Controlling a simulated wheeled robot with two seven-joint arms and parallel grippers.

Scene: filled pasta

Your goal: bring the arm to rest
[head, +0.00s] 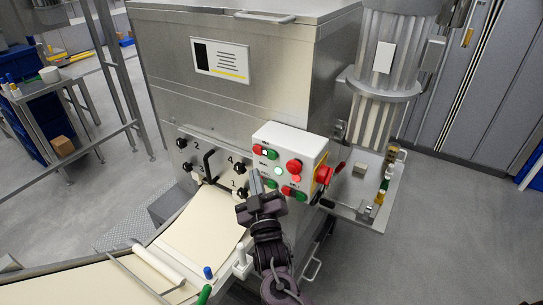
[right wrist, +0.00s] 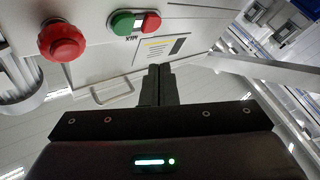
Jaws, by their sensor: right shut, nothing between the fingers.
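My right gripper (head: 258,188) is in the middle of the head view, in front of the lower left part of a white control box (head: 290,148). In the right wrist view its two dark fingers (right wrist: 158,85) are together with nothing between them. The box carries red and green buttons, and a lit white-green lamp. A red mushroom button (right wrist: 62,40) and a green-and-red button pair (right wrist: 135,22) show beyond the fingers in the wrist view. I cannot tell whether the fingertips touch the box. My left gripper is not in view.
A steel machine (head: 235,85) with numbered black knobs (head: 186,167) stands ahead. A pale dough sheet (head: 200,228) lies on the belt below. A motor (head: 380,80) and a side shelf (head: 375,205) with small items are to the right. Grey floor (head: 440,240) is clear at right.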

